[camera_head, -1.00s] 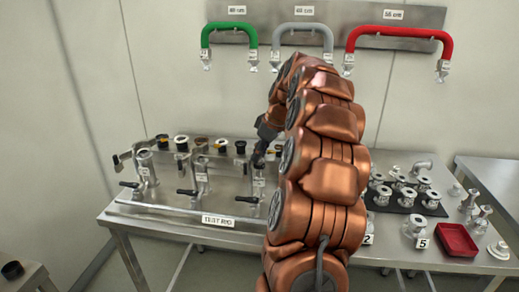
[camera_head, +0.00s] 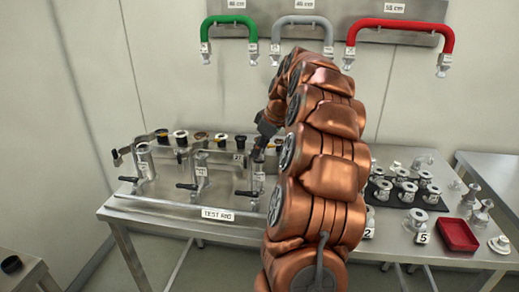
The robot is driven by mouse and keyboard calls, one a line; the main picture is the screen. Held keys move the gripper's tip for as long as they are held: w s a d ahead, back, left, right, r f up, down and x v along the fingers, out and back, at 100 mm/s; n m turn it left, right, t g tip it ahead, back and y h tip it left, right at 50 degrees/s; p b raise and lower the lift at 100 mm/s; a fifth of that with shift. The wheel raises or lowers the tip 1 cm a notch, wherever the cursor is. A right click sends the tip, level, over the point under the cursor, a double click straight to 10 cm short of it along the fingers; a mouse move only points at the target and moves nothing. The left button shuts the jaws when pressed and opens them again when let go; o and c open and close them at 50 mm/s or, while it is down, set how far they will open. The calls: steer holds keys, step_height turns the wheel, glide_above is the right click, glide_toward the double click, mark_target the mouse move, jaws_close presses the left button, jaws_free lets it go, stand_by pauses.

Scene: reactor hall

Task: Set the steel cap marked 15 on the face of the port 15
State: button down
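My gripper (camera_head: 261,148) is small and dark, pointing down at the right end of the test rig, close to the rig's right upright port (camera_head: 258,182). My arm hides part of it, so I cannot tell whether its fingers are open or hold a cap. The rig also has a left upright port (camera_head: 144,165) and a middle one (camera_head: 201,172), with black-handled levers. The port labels are too small to read, so I cannot tell which is port 15. I cannot pick out the steel cap marked 15; it may be hidden by the gripper or arm.
Several dark and light round parts (camera_head: 181,136) stand behind the rig. Steel fittings stand on a black mat (camera_head: 434,206) at right, near a red tray (camera_head: 457,235). Green (camera_head: 228,20), grey (camera_head: 300,20) and red (camera_head: 400,24) pipes hang on the wall.

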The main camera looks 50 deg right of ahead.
steer(key=c, duration=0.9)
jaws_free()
steer(key=shift+o, duration=0.2)
steer(key=v, duration=1.2)
